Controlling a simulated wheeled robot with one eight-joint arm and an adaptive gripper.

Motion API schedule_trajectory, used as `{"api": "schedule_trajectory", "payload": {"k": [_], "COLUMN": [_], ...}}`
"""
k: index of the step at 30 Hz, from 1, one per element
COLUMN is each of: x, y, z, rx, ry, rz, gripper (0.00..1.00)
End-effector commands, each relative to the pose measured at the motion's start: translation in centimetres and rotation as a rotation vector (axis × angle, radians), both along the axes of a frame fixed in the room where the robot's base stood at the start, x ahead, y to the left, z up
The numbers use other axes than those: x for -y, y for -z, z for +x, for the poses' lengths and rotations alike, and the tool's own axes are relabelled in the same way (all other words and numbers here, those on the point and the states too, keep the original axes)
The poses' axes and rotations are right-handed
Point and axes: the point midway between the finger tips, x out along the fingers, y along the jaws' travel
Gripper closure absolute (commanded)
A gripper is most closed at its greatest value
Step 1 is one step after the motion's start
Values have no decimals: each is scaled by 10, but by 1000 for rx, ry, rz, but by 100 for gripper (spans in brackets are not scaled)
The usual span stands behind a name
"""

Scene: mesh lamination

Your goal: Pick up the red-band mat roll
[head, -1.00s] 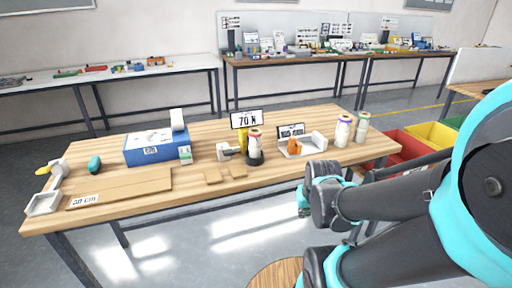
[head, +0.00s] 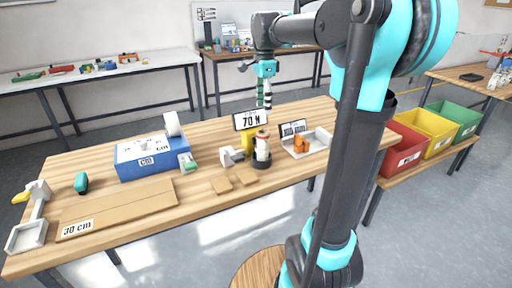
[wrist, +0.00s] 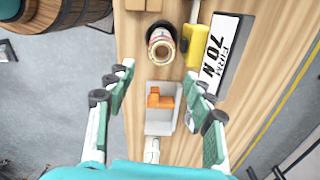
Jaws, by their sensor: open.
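A pale mat roll with a reddish band near its top (head: 262,147) stands upright in a black round holder (head: 262,164) in front of the "70 N" sign. From above, the wrist view shows this roll (wrist: 161,42) in its dark holder, toward the top. My gripper (head: 265,100) hangs above the table's back area, pointing down, empty. In the wrist view my gripper (wrist: 158,88) has its fingers spread wide over the grey tray (wrist: 155,122) with an orange piece. The roll lies beyond the fingertips and touches neither.
The "70 N" sign (head: 250,120) and its yellow stand (wrist: 198,47) are close beside the roll. A blue box (head: 150,160) and a brown flat sheet (head: 120,207) lie to the left. Red, yellow and green bins (head: 440,130) stand at right.

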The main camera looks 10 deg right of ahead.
Motion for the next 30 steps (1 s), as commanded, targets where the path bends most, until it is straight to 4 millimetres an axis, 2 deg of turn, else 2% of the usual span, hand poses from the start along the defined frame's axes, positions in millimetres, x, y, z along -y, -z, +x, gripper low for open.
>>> {"api": "schedule_trajectory", "payload": {"k": [4, 18, 26, 30], "x": [0, 0, 0, -1], "y": [15, 104, 123, 139], "z": [1, 1, 1, 2], "rx": [-3, -2, -2, -2], "ry": [11, 8, 8, 8], "rz": [0, 0, 0, 0], "gripper": [47, 47, 47, 47]}}
